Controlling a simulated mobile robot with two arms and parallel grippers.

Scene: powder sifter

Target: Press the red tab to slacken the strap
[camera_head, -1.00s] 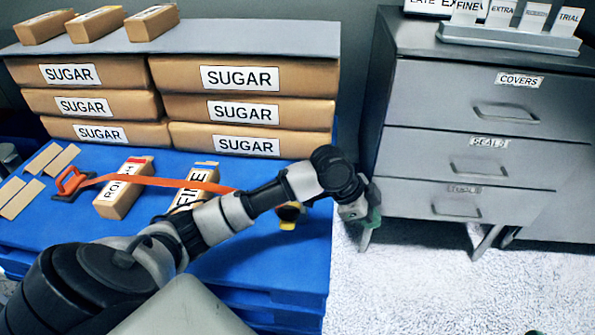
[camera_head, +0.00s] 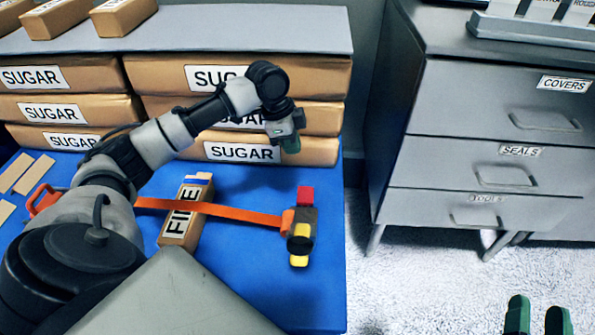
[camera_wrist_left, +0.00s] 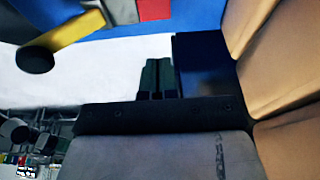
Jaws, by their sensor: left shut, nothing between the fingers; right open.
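A yellow lever (camera_head: 299,260) is at the buckle's near end. The red tab also shows at the top of the left wrist view (camera_wrist_left: 154,9), beside the grey buckle (camera_wrist_left: 121,11) and yellow lever (camera_wrist_left: 75,30). My left gripper (camera_head: 291,145) is shut and empty, beyond the tab and apart from it; its green fingers (camera_wrist_left: 158,72) point down. My right gripper (camera_head: 538,314) is open and empty at the bottom right, over the floor.
The strap crosses a box marked FINE (camera_head: 187,212) on the blue platform (camera_head: 270,285). An orange hook (camera_head: 42,200) is at left, partly behind my arm. Stacked SUGAR packs (camera_head: 310,110) stand close behind my left gripper. A grey drawer cabinet (camera_head: 480,150) stands at right.

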